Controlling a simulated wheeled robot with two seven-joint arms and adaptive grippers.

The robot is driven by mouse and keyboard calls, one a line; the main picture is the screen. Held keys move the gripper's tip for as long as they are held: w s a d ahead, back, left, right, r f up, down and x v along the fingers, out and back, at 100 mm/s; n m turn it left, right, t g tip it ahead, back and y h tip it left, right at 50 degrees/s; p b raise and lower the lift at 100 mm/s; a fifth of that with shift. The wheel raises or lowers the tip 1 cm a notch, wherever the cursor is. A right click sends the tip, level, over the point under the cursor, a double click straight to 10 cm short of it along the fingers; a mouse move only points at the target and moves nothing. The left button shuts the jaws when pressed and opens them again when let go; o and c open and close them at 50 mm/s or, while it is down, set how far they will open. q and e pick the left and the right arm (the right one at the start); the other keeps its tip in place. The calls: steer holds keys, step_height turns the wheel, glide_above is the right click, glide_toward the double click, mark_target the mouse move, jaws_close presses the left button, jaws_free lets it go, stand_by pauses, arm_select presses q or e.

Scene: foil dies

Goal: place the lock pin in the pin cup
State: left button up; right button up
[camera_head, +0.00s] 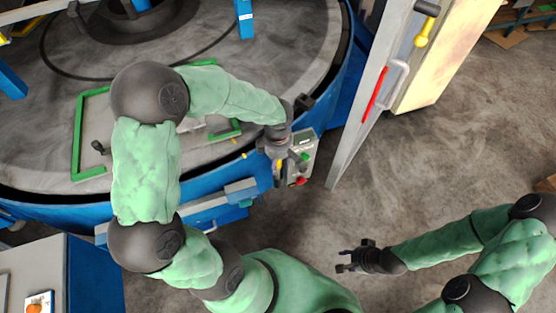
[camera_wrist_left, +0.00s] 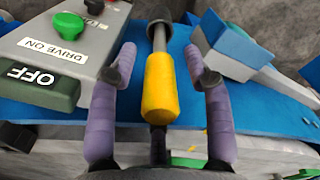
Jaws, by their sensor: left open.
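The lock pin (camera_wrist_left: 161,88), with a yellow handle and a grey shaft ending in a dark round part, lies between the fingers of my left gripper in the left wrist view. That gripper (camera_head: 278,168) is open, one purple finger on each side of the handle with gaps between. In the head view it is beside the grey control box (camera_head: 303,150) at the turntable's edge, and the arm partly hides this spot. My right gripper (camera_head: 347,261) is open and empty above the floor, lower right. I cannot make out the pin cup in either view.
The blue-rimmed turntable (camera_head: 240,48) fills the upper left. A tall grey panel (camera_head: 350,135) stands right of the box. Open floor (camera_head: 440,150) lies beyond it.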

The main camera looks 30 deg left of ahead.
arm_select(q)
steer(key=shift+r+p, duration=0.25)
steer(key=shift+p, duration=0.05)
step_height(320, 180, up, 12)
steer(key=shift+f+p, duration=0.1)
steer(key=shift+p, duration=0.9)
